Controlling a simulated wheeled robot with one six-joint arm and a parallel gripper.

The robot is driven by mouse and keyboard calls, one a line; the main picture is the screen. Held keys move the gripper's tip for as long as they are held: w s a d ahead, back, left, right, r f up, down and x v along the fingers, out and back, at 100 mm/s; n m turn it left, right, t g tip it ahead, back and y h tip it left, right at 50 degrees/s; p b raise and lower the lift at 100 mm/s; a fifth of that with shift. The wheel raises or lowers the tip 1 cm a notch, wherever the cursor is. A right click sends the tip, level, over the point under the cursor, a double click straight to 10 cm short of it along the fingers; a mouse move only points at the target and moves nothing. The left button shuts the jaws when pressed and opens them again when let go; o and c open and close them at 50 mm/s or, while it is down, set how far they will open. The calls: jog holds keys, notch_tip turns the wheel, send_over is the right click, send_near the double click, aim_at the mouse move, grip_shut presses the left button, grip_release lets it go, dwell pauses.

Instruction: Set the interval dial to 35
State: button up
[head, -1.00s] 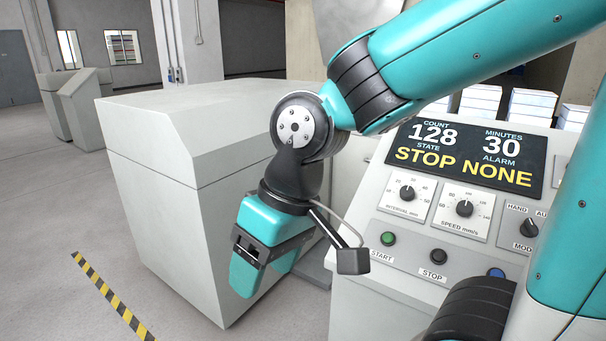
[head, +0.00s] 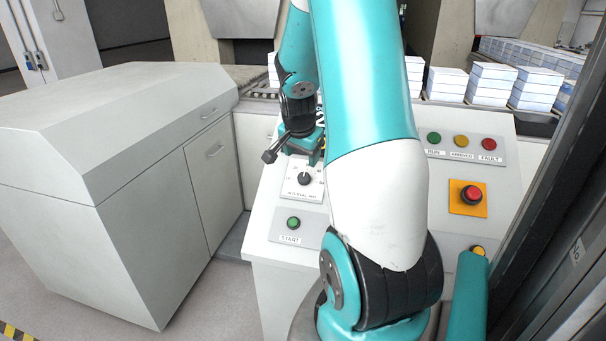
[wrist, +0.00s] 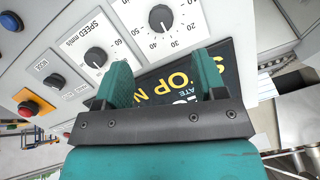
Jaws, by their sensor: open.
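The interval dial (head: 304,178) is a black knob on a white plate on the sloping console, left of my arm in the head view. In the wrist view the interval dial (wrist: 160,17) is at the top edge, with 20, 30 and 40 around it. Its exact pointer setting is too small to tell. My gripper (head: 312,152) is just above the dial in the head view; in the wrist view my gripper (wrist: 160,75) has its two teal fingers apart, with nothing between them. It is apart from the knob.
The speed dial (wrist: 96,57) is beside the interval dial. A green START button (head: 293,222) is below the dial. A red emergency button (head: 472,194) is at right. A grey cabinet (head: 110,170) stands left.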

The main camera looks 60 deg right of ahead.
aim_at(304, 177)
jog(key=p+x, duration=0.1)
jog(key=x, duration=0.9)
jog(key=shift+w+f+p, duration=0.1)
jog(key=shift+f+p, duration=0.15)
jog(key=shift+p, duration=0.15)
